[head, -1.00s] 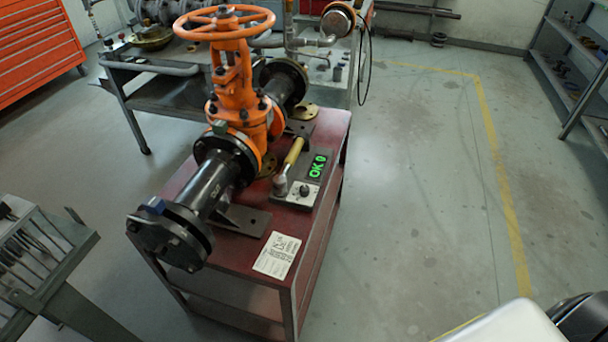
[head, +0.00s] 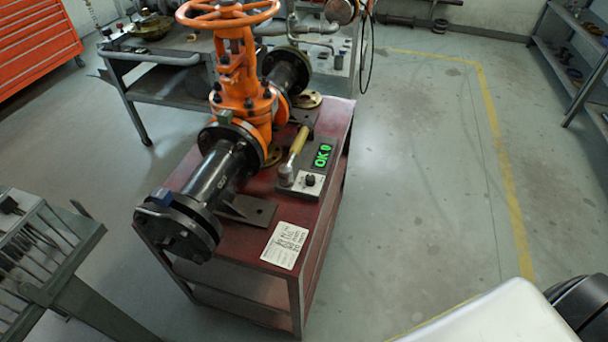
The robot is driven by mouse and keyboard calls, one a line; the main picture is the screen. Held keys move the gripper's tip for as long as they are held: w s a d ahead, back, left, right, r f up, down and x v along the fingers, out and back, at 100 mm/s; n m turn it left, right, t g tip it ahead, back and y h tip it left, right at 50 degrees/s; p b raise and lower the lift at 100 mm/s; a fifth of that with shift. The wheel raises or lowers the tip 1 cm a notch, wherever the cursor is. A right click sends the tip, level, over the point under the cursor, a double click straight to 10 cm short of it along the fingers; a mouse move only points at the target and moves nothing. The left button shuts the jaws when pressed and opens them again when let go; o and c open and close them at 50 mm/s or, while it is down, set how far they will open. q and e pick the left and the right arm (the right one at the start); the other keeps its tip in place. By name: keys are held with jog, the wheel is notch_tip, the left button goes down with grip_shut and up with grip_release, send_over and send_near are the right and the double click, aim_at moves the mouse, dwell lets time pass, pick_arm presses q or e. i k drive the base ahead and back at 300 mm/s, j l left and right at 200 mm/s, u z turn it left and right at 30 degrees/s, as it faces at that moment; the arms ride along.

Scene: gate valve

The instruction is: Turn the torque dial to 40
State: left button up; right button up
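The torque dial (head: 310,180) is a small dark knob on a light panel at the near end of a grey box on the red cart. A green-lit display (head: 322,156) on the same box shows "OK" and a character that looks like 0. The dial's scale marks are too small to read. A tool with a yellow handle (head: 298,142) and a grey head (head: 286,174) rests just left of the display and dial. Neither gripper shows in the head view; only a white part of my own body is at the bottom right.
An orange gate valve with handwheel (head: 228,12) and black flanged pipe (head: 222,172) fills the left of the red cart (head: 318,232). A printed sheet (head: 286,245) lies at its front. Grey rack (head: 40,250) stands at lower left. Floor right of the cart is clear.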

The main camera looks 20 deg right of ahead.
aim_at(310, 180)
jog(key=i+j+z, duration=0.1)
jog(key=j+z, duration=0.3)
jog(key=i+j+z, duration=0.1)
jog(key=z, duration=0.35)
jog(key=j, duration=0.1)
